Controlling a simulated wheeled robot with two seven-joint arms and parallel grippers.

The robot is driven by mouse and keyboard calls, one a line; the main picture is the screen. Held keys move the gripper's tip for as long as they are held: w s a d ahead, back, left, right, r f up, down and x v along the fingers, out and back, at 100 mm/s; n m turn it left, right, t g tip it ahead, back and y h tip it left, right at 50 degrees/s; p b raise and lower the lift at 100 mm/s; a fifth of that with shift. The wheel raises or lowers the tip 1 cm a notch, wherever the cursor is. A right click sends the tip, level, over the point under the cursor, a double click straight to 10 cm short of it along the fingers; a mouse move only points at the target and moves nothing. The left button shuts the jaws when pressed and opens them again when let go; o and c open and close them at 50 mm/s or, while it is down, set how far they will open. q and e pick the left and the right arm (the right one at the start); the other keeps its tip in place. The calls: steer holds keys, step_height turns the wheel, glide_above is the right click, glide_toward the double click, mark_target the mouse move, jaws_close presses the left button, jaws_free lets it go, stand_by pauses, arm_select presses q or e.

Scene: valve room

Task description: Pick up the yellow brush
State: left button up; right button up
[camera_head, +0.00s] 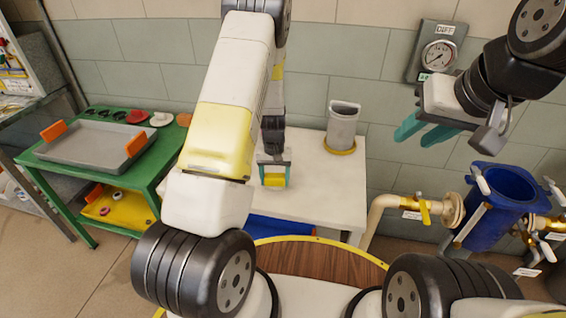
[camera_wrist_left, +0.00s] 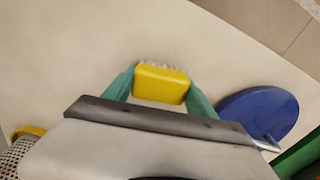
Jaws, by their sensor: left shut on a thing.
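The yellow brush (camera_head: 274,180) is at the white table, between the teal fingers of my left gripper (camera_head: 274,174). In the left wrist view, the yellow brush (camera_wrist_left: 160,84) shows its block, with pale bristles along its far edge. My left gripper (camera_wrist_left: 160,95) is shut on it, with a finger against each side. I cannot tell whether the bristles touch the tabletop. My right gripper (camera_head: 428,130) is raised at the right, before the wall, with its teal fingers apart and empty.
A grey canister (camera_head: 343,125) on a yellow base stands on the white table (camera_head: 325,195). A blue disc (camera_wrist_left: 258,114) lies right of the brush in the wrist view. A green table (camera_head: 150,165) with a grey tray (camera_head: 90,147) stands left. A blue vessel (camera_head: 495,215) and pipes stand right.

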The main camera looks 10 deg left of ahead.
mark_target(275, 176)
arm_select(q)
steer(key=shift+r, duration=0.45)
step_height(275, 176, up, 2)
steer(key=shift+r, duration=0.2)
steer(key=s+d+r, duration=0.1)
steer(key=s+d, duration=0.7)
steer(key=s, duration=0.5)
steer(key=shift+s+d, duration=0.2)
steer(key=shift+s, duration=0.1)
steer(key=shift+r, duration=0.1)
